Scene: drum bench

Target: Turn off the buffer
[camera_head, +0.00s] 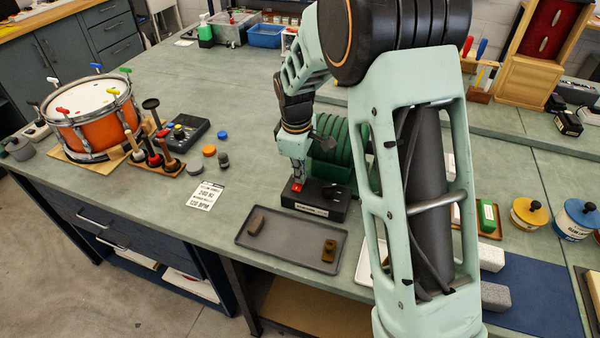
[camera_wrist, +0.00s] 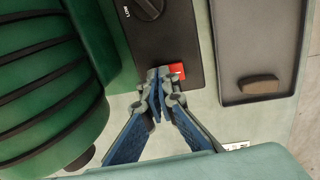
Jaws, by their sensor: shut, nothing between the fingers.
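The buffer has a stack of green wheels (camera_head: 343,150) and a black control box (camera_head: 330,207) in front of them. On the box are a red switch (camera_head: 296,188) and a dark knob (camera_head: 332,190). In the wrist view the red switch (camera_wrist: 177,70) is partly covered by my fingertips, and the knob (camera_wrist: 148,8) is at the top edge. My gripper (camera_wrist: 163,76) is shut and empty, its tips right at the switch. I cannot tell whether they touch it. In the head view my gripper (camera_head: 298,180) points down over the box's left end. The switch's position cannot be made out.
A grey tray (camera_head: 290,251) with a brown block (camera_head: 257,224) and a brass-coloured piece (camera_head: 329,250) lies in front of the box. A printed card (camera_head: 206,195) and small discs lie to the left. An orange drum (camera_head: 98,128) stands at the far left.

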